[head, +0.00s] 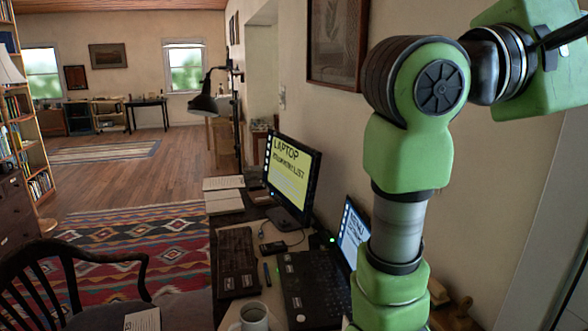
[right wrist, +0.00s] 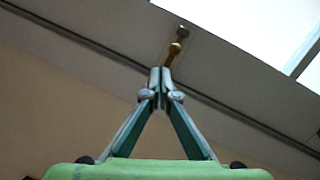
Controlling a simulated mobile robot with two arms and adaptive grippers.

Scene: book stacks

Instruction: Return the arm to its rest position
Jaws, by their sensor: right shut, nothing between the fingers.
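My right arm, green with dark joints, stands raised on the right side of the head view, in front of the wall. Its gripper is outside the head view. In the right wrist view my right gripper (right wrist: 160,84) is shut with its fingertips together and nothing between them. It points up towards the ceiling (right wrist: 110,30). My left gripper and left arm do not show in either view.
A desk runs along the wall with a monitor (head: 291,178), a laptop (head: 315,285), a keyboard (head: 236,258) and a mug (head: 254,318). A dark chair (head: 70,262) stands at left on a patterned rug (head: 130,235). A framed picture (head: 336,40) hangs close to my arm. Open floor lies beyond.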

